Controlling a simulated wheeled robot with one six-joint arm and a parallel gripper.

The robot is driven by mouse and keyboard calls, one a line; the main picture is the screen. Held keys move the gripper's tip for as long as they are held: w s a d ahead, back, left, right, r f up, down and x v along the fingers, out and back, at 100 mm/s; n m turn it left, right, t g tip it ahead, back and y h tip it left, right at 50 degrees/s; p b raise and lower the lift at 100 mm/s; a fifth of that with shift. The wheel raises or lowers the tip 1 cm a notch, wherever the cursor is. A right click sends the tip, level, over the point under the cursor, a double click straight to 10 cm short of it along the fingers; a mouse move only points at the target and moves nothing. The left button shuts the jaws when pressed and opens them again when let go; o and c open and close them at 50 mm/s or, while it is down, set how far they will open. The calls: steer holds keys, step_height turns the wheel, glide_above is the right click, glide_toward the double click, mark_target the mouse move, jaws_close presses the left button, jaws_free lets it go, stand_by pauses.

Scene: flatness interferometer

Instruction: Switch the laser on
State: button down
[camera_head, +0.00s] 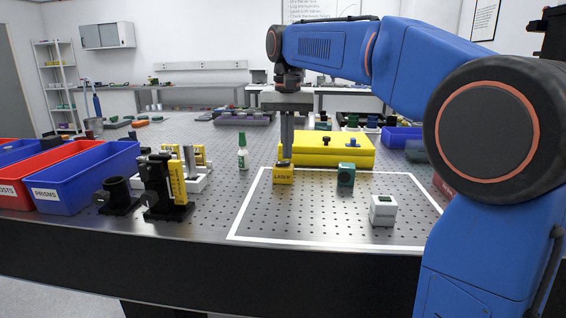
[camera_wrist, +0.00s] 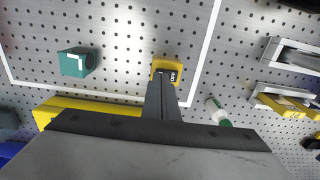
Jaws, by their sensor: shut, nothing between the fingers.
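The small yellow box (camera_head: 283,177), with a dark label that seems to read LASER, sits inside the white outline on the perforated table, near its back left. My gripper (camera_head: 286,156) points straight down at the top of this box, its fingers together and empty. In the wrist view the fingertips (camera_wrist: 161,79) overlap the near part of the yellow box (camera_wrist: 167,64), whose dark top with pale marks is partly covered. I cannot tell whether the tips touch it. The switch and its setting cannot be made out.
A teal block (camera_head: 345,175) and a white box (camera_head: 383,211) stand inside the outline. A large yellow case (camera_head: 350,152) lies close behind. A green-capped bottle (camera_head: 242,156), black mounts (camera_head: 165,190) and a blue bin (camera_head: 90,180) stand left. The outline's front left is clear.

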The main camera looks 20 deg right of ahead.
mark_target(287, 162)
steer(key=shift+f, duration=0.65)
stand_by(0.4)
steer(key=shift+r, duration=0.1)
step_height(287, 162, up, 7)
stand_by(1.0)
